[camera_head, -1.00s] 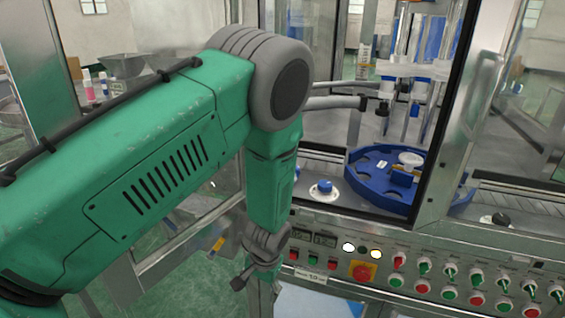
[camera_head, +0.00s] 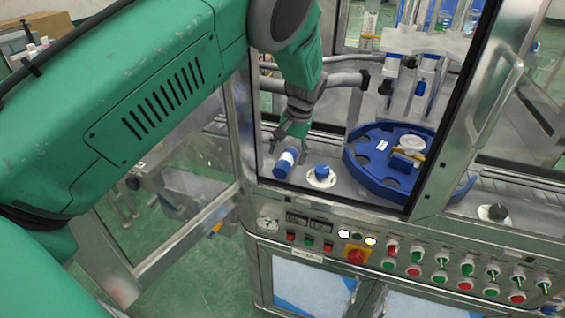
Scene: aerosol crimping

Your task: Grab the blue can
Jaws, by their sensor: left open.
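The blue can (camera_head: 280,170), with a white band around it, is on the conveyor inside the machine, left of the blue knob. It appears tilted in the picture; I cannot tell whether it stands or lies. My left gripper (camera_head: 292,138) is inside the machine's opening, just above and behind the can. Its fingers are open and reach down close to the can's upper end. I cannot tell whether they touch it. My right gripper is not in view.
A blue knob on a white round base (camera_head: 321,176) is close to the right of the can. A blue round indexing plate (camera_head: 365,172) is further right. Metal door frames bound the opening, and a control panel (camera_head: 400,262) with several buttons runs along the front.

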